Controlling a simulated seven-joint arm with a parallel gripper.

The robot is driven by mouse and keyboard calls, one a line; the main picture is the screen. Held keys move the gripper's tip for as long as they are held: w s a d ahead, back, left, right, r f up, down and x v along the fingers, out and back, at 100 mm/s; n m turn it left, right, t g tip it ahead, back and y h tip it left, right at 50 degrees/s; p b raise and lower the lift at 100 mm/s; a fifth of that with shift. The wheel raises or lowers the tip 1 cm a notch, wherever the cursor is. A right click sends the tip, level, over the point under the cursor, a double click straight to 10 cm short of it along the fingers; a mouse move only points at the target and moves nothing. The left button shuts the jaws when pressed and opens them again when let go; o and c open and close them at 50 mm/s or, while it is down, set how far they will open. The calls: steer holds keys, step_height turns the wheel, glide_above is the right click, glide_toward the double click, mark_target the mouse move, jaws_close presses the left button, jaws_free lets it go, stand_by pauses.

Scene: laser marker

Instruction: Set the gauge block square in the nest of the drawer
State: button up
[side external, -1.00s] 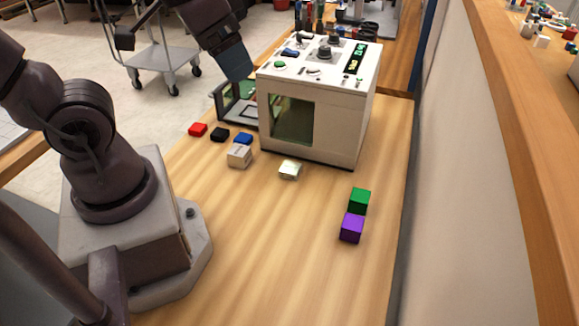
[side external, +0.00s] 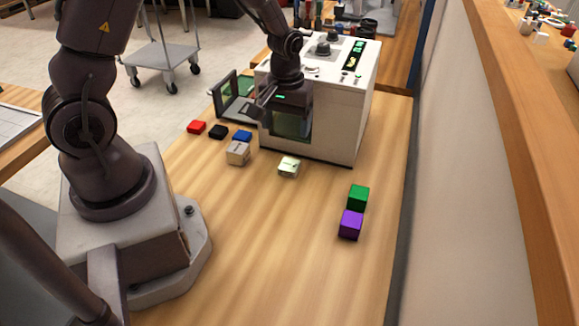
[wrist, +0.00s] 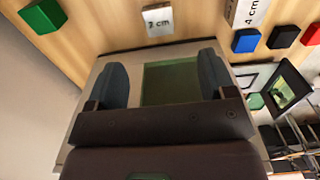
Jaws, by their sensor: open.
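Two pale labelled blocks stand on the bench in front of the machine. One (side external: 289,167) reads "2 cm" in the wrist view (wrist: 158,20); the other (side external: 238,153) reads "4 cm" there (wrist: 248,12). I cannot tell which is the gauge block meant. The drawer (side external: 236,106) is out at the machine's left side; it shows at the right of the wrist view (wrist: 284,88). Its nest is not clear to see. My gripper (side external: 264,108) is by the machine's front window, above and behind the labelled blocks. Its fingers are apart and empty in the wrist view (wrist: 160,80).
The white machine (side external: 345,115) with knobs on top is close to my gripper. Red (side external: 196,127), black (side external: 218,132) and blue (side external: 242,136) blocks lie near the drawer. Green (side external: 358,197) and purple (side external: 350,225) blocks are at the right.

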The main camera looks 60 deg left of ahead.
mark_target(288, 168)
steer(key=f, duration=1.2)
steer(key=shift+d+f, duration=0.1)
steer(key=shift+d, duration=0.15)
steer(key=shift+c, duration=0.2)
steer(key=c, duration=1.1)
step_height(288, 168, up, 18)
steer(key=w+d+m, duration=0.1)
steer(key=d+m, duration=0.1)
steer(key=m, duration=0.1)
steer(key=d+m, duration=0.3)
steer(key=w+d+r+m, duration=0.1)
steer(key=d+m, duration=0.1)
steer(key=m, duration=0.1)
steer(key=shift+w+d+r, duration=0.1)
steer(key=shift+w+d, duration=0.2)
steer(key=shift+w, duration=0.05)
